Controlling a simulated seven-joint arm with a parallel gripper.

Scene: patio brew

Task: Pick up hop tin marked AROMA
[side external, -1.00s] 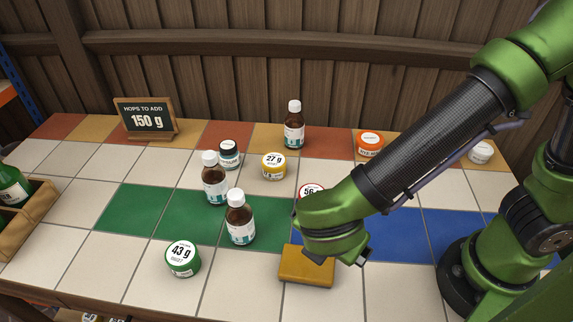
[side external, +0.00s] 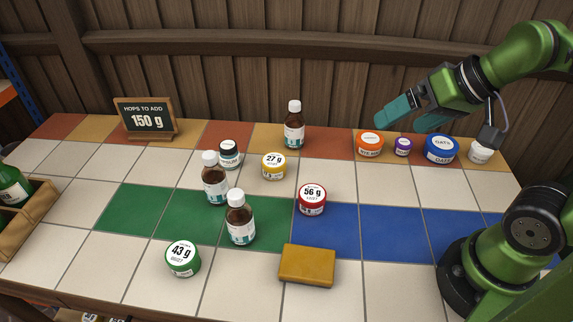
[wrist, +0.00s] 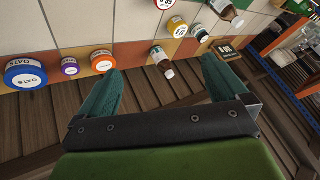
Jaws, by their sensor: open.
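Three tins with gram weights stand on the tiled table: a green tin marked 43 g (side external: 183,259) at the front left, a yellow tin marked 27 g (side external: 273,166) in the middle, and a red tin marked 56 g (side external: 312,200) to its right. The small word under each weight is too small to read surely, so I cannot tell which is AROMA. The yellow tin also shows in the wrist view (wrist: 177,26). My gripper (side external: 400,126) is open and empty, above the back right of the table, near an orange tin (side external: 369,144). The gripper also fills the wrist view (wrist: 158,67).
Purple (side external: 403,147), blue OATS (side external: 440,149) and white (side external: 480,152) tins line the back right. A mustard block (side external: 307,265) lies in front. A sign (side external: 146,119) reads 150 g.

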